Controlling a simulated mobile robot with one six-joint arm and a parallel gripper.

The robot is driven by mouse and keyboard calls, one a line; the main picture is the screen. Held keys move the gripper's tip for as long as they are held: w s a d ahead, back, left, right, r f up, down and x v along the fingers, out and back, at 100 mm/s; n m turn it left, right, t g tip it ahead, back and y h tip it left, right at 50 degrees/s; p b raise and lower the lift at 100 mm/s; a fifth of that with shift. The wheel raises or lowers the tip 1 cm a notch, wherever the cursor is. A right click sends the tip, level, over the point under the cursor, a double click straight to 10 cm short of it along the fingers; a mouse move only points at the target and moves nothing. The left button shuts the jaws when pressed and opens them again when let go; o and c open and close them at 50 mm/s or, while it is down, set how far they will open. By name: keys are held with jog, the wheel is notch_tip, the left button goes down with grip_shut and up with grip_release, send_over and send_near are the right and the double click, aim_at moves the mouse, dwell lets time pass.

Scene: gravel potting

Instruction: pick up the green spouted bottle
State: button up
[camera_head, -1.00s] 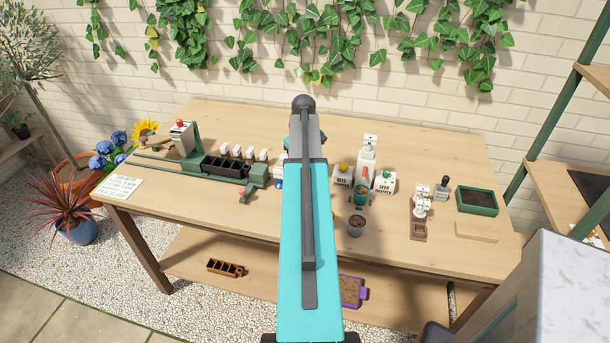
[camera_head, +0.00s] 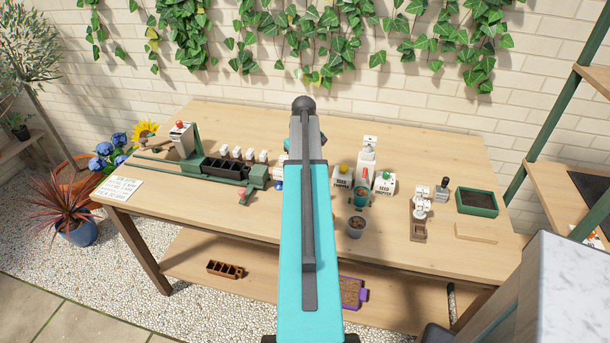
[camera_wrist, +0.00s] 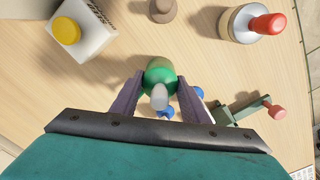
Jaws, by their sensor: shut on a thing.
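The green bottle (camera_wrist: 159,76) with a pale spout shows in the wrist view, between the two fingers of my gripper (camera_wrist: 159,96). The fingers are shut on it, one on each side. The spout points toward the camera. Whether the bottle's base touches the table cannot be told. In the head view my arm hides the gripper and most of the bottle.
In the wrist view a white box with a yellow cap (camera_wrist: 67,31), a brown object (camera_wrist: 162,10) and a silver container with a red handle (camera_wrist: 250,24) stand around the bottle. Blue parts (camera_wrist: 166,111) and a green bar with a red knob (camera_wrist: 245,109) are close by on the right.

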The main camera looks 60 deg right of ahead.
jog(key=shift+r, duration=0.15)
jog(key=shift+r+b, duration=1.05)
jog(key=shift+r, duration=3.85)
